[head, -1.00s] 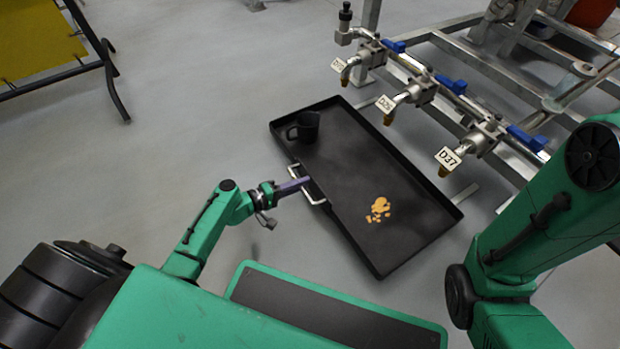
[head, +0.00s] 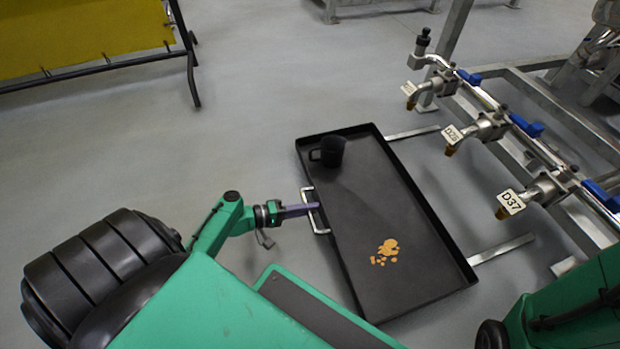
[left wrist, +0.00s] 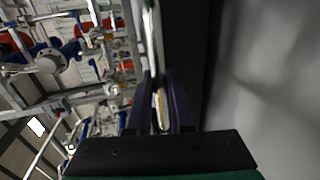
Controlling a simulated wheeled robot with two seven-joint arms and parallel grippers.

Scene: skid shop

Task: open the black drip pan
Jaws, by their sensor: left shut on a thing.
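The black drip pan (head: 365,222) is a shallow rectangular tray, drawn out from under the row of taps on two metal rails (head: 502,249). A black mug (head: 328,150) stands in its far left corner, and an orange-tan spill of small pieces (head: 385,252) lies nearer its near end. My left gripper (head: 312,208) is shut on the silver handle (head: 315,226) on the pan's left side. In the left wrist view the fingers (left wrist: 160,100) close around the handle bar beside the pan's dark wall. My right gripper is out of view.
Several taps with blue levers and tags, one reading D37 (head: 511,202), hang from a metal frame right of the pan. A yellow panel on a black stand (head: 90,66) is at the upper left. Grey floor is clear left of the pan.

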